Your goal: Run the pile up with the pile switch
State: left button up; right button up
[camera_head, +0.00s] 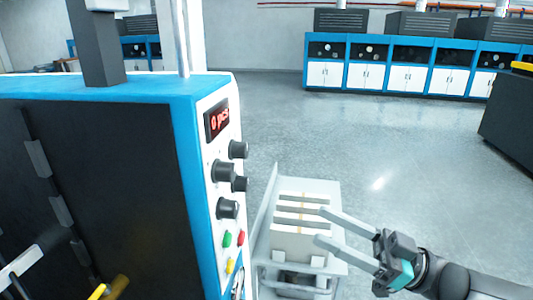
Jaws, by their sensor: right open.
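The blue and white machine (182,92) fills the left side. Its narrow white control panel carries a red lit display (217,120), several black knobs (222,172), a green button (227,239), a red button (241,238) and a yellow button (231,266). A metallic part (238,284) shows low on the panel; I cannot tell whether it is the pile switch. A pale stand with a white block like a pile (300,243) is right of the panel. My right gripper (320,225) is open, its two long fingers pointing left over this stand, apart from the panel.
A grey bracket (20,265) and yellow parts (115,288) show at the lower left. A dark block (508,125) stands at the right edge. Blue and white cabinets (405,75) line the back. The grey floor (390,150) between is clear.

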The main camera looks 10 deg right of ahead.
notch_tip(320, 180, up, 3)
jog(key=s+g+y, duration=0.1)
jog(key=s+g, duration=0.1)
jog(key=p, duration=0.5)
send_near(234, 176)
jog(key=shift+n, duration=0.4)
jog(key=x, duration=0.8)
jog(key=shift+a+r, duration=0.1)
jog(key=shift+a, duration=0.25)
jog(key=shift+c, duration=0.3)
grip_shut()
